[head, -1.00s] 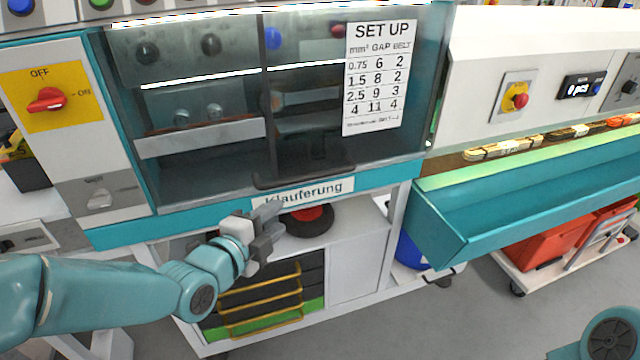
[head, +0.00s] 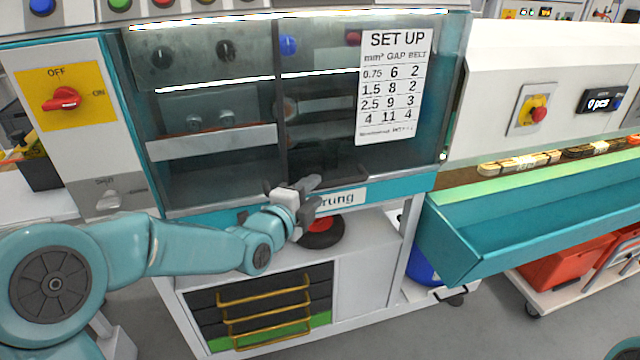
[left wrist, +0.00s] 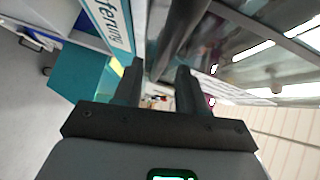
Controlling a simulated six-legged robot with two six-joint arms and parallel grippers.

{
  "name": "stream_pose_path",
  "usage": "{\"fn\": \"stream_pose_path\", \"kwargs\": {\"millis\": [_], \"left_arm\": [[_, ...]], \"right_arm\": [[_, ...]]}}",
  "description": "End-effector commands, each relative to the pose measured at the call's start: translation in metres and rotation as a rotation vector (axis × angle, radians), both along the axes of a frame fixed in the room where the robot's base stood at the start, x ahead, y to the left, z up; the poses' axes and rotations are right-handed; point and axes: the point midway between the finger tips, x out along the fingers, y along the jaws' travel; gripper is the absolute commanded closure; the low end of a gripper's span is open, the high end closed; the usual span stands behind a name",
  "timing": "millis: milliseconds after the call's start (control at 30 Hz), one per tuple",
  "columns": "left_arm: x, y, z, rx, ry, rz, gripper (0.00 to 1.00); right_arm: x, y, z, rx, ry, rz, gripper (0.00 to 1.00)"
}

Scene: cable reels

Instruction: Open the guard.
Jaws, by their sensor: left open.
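The guard (head: 322,120) is a clear, dark-tinted panel across the machine front, and it is down. My right gripper is out of view.
A yellow plate with a red switch (head: 62,99) is left of the guard. A SET UP sheet (head: 392,85) is on the panel. A teal trough (head: 520,215) juts out at right. A red-and-black reel (head: 320,232) and drawers (head: 265,305) are below.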

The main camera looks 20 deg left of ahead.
Motion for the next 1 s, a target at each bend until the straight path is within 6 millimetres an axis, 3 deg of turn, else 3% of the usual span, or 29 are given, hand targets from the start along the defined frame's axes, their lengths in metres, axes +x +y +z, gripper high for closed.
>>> {"fn": "stream_pose_path", "kwargs": {"millis": [200,567,633,700,1000], "left_arm": [[0.030,-0.007,-0.004,0.000,0.001,0.000,0.59],[0.037,-0.008,-0.005,0.000,0.001,0.000,0.59],[0.036,-0.008,-0.005,0.000,0.001,0.000,0.75],[0.036,-0.008,-0.005,0.000,0.001,0.000,0.98],[0.036,-0.008,0.002,0.001,-0.001,0.000,1.00]], "right_arm": [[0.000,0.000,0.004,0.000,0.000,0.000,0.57],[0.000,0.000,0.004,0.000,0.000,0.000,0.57],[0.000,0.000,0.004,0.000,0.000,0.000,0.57],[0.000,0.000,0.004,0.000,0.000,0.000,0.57],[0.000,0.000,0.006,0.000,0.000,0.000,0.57]]}}
